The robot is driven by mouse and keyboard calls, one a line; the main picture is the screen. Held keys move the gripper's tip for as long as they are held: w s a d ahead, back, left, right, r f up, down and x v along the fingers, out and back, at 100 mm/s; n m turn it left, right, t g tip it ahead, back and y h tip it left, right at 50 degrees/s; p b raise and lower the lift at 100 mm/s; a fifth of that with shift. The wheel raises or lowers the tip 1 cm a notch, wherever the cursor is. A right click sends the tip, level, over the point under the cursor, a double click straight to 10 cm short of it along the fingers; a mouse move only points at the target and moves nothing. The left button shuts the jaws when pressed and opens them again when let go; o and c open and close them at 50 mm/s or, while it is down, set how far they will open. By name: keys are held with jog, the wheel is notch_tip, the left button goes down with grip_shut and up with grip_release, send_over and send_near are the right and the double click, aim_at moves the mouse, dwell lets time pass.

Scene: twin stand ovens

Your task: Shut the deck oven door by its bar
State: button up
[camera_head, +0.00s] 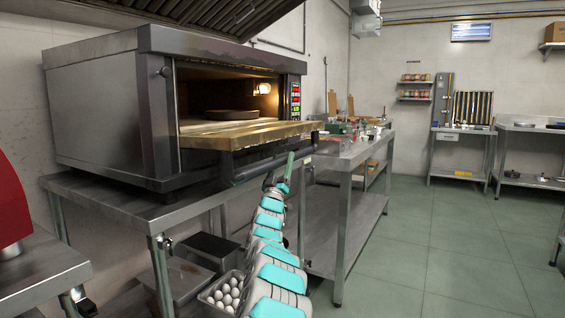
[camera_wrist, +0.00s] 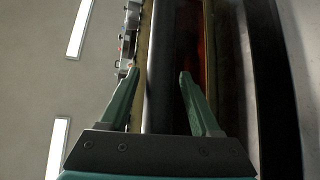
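The deck oven (camera_head: 105,105) stands on a steel table with its door (camera_head: 235,133) folded down, open, the brass-toned inner face up. The dark door bar (camera_head: 250,168) runs along the door's front edge. My gripper (camera_head: 290,160) is at the right part of the bar, reaching up from below. In the wrist view my gripper (camera_wrist: 161,76) has its two green fingers spread, with the dark bar (camera_wrist: 160,50) running lengthwise between them. I cannot tell whether either finger touches the bar.
A round stone or pan (camera_head: 230,115) lies inside the lit oven. A steel worktable (camera_head: 345,160) with small items stands just right of my arm. A tray of eggs (camera_head: 226,292) is on the lower shelf. A red object (camera_head: 12,205) is at far left. Floor at right is clear.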

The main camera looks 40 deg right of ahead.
grip_shut()
dwell(1.2)
